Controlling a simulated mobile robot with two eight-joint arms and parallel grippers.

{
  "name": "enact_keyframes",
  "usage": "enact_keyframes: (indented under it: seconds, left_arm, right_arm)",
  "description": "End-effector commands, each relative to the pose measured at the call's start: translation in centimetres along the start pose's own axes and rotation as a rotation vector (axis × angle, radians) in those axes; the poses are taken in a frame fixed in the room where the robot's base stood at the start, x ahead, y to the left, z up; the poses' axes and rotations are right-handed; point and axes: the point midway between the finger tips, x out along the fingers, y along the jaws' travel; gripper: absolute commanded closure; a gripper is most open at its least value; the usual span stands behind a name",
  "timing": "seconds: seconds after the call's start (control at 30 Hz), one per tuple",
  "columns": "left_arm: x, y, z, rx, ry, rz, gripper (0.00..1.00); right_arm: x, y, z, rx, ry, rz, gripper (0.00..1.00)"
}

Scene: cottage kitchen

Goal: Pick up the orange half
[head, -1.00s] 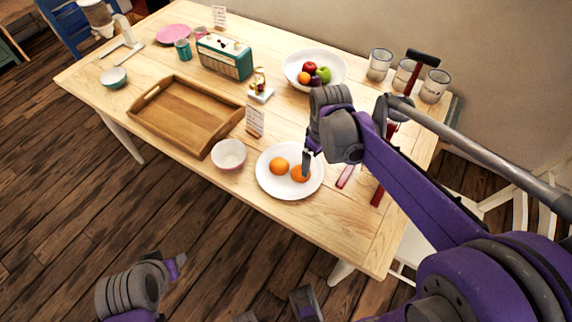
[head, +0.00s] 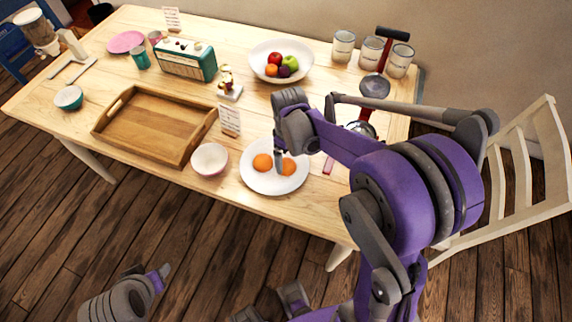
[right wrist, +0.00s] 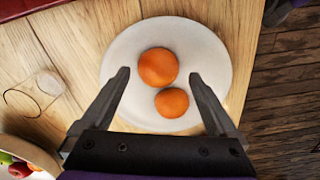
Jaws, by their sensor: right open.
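Two orange halves lie rounded side up on a white plate (head: 255,184) near the table's front edge. One orange half (head: 263,162) is on the left in the head view; the other orange half (head: 289,167) is on the right, partly behind my finger. My right gripper (head: 280,165) points down over the plate. In the right wrist view its open jaws (right wrist: 159,76) stand on either side of the far orange half (right wrist: 158,67), with the near orange half (right wrist: 171,102) also between them. Contact is not visible. My left gripper (head: 163,272) is low at bottom left, away from the table; its jaws are unclear.
A pale bowl (head: 209,160) stands just left of the plate. A wooden tray (head: 150,128) lies further left, a small sign (head: 229,120) behind. A fruit bowl (head: 281,62) and several canisters are at the back. A white chair (head: 525,165) stands right of the table.

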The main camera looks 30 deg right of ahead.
Motion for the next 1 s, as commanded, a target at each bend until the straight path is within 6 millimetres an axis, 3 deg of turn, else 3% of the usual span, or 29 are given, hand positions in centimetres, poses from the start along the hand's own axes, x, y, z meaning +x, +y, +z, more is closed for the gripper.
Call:
enact_keyframes:
  seconds: [0.2,0.5,0.73,1.0]
  left_arm:
    - [0.2,0.0,0.1,0.0,-0.001,0.0,0.5]
    - [0.2,0.0,0.1,0.0,-0.001,0.0,0.5]
    - [0.2,0.0,0.1,0.0,-0.001,0.0,0.5]
    - [0.1,0.0,0.1,0.0,-0.001,0.0,0.5]
  right_arm:
    - [3.2,0.2,-0.2,0.0,0.0,0.0,0.05]
    - [3.6,0.2,-0.2,0.0,0.0,0.0,0.05]
    - [3.6,0.2,-0.2,0.0,0.0,0.0,0.43]
    - [3.4,0.2,-0.1,0.0,0.0,0.0,0.43]
